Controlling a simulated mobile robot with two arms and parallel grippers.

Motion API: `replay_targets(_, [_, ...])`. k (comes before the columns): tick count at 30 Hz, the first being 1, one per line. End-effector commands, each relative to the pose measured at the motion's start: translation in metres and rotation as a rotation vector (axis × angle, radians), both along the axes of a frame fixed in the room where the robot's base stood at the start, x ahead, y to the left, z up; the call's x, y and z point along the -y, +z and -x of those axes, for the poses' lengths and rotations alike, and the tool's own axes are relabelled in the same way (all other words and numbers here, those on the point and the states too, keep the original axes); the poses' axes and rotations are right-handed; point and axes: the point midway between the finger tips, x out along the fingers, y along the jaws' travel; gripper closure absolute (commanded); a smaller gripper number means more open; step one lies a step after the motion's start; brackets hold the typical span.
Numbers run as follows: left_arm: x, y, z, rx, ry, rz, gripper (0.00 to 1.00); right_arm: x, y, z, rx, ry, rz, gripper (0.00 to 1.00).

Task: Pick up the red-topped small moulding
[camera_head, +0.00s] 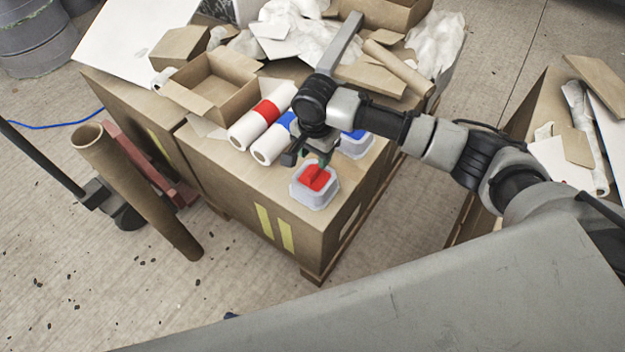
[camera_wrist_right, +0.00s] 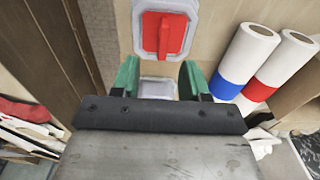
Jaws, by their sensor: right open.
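The red-topped small moulding (camera_head: 314,183) is a pale grey tray-like piece with a red block on top, resting near the front corner of a large cardboard box. It also shows at the top of the right wrist view (camera_wrist_right: 165,30). My right gripper (camera_head: 313,157) is just behind and above it in the head view, with green fingers apart and nothing held. In the wrist view the open fingers (camera_wrist_right: 159,66) point toward the moulding, which lies beyond their tips. My left gripper is not in view.
A blue-topped moulding (camera_head: 357,146) stands close by, partly behind my right arm. White rolls with a red band (camera_head: 265,112) and a blue band (camera_head: 268,150) lie to the left. An open carton (camera_head: 210,90) and packing scraps fill the back.

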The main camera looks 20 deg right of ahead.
Motion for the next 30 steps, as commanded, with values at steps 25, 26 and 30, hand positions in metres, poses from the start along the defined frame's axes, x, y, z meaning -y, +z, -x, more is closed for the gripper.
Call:
replay_targets(25, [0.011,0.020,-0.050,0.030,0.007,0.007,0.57,0.002,-0.063,-0.006,0.003,0.002,-0.001,0.58])
replay_targets(26, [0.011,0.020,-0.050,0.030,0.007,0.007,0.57,0.002,-0.063,-0.006,0.003,0.002,-0.001,0.63])
replay_targets(30, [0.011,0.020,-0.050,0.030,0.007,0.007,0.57,0.002,-0.063,-0.006,0.003,0.002,-0.001,0.84])
